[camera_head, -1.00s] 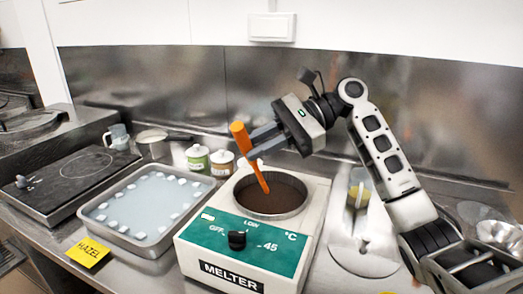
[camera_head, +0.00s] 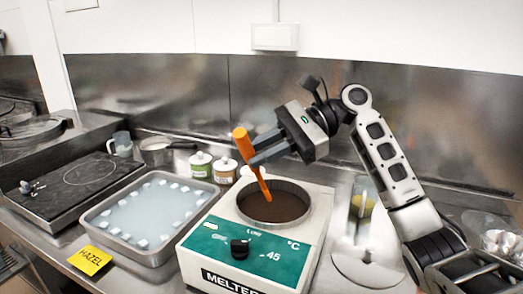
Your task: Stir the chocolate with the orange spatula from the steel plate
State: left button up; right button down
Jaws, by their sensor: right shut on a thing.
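The orange spatula (camera_head: 244,147) is tilted, its upper end to the left, its lower end inside the round pot of the melter (camera_head: 258,245). My right gripper (camera_head: 254,151) is shut on the spatula's handle, above the pot's back left rim. My left gripper is not in view. A steel plate (camera_head: 365,268) stands right of the melter, partly behind my right arm.
A metal tray (camera_head: 158,259) of pale liquid with several white pieces lies left of the melter, a yellow HAZEL note (camera_head: 89,260) before it. Two small jars (camera_head: 200,165) stand behind. A black hotplate (camera_head: 75,185) is at the left, a saucepan (camera_head: 155,151) behind the tray.

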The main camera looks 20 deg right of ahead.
notch_tip(320, 180, up, 5)
dwell(0.5)
dwell(0.4)
